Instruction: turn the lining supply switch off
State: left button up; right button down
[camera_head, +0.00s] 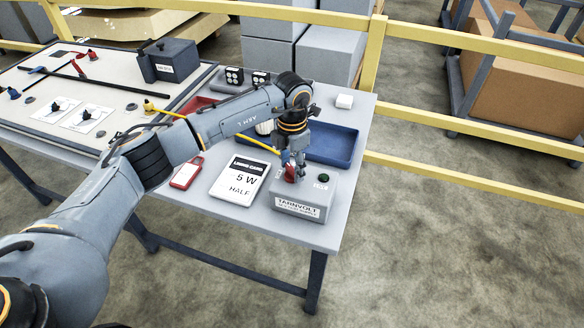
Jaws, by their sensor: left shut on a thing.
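The supply box (303,208), grey with a white label reading TARNVOLT, stands at the table's front right. A red switch knob (289,174) sits on the left of its top, partly hidden by my gripper. A dark green round lamp or button (323,178) is on its right. My left gripper (291,165) points down over the box and is shut on the red knob. The knob's exact setting is too small to read. My right gripper is out of view.
A white card reading "5 W HALF" (240,180) and a red tag (187,173) lie left of the box. A blue tray (340,146) is behind it. A yellow cable (257,143) runs near my gripper. A yellow rail (470,115) stands beyond the table.

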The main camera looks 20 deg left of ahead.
aim_at(292, 168)
pick_arm(q)
jog(key=n, duration=0.3)
jog(key=shift+n+b, duration=0.35)
jog(key=shift+n, duration=1.85)
jog(key=o, duration=1.1)
jog(key=shift+o, duration=0.2)
notch_tip(292, 168, up, 12)
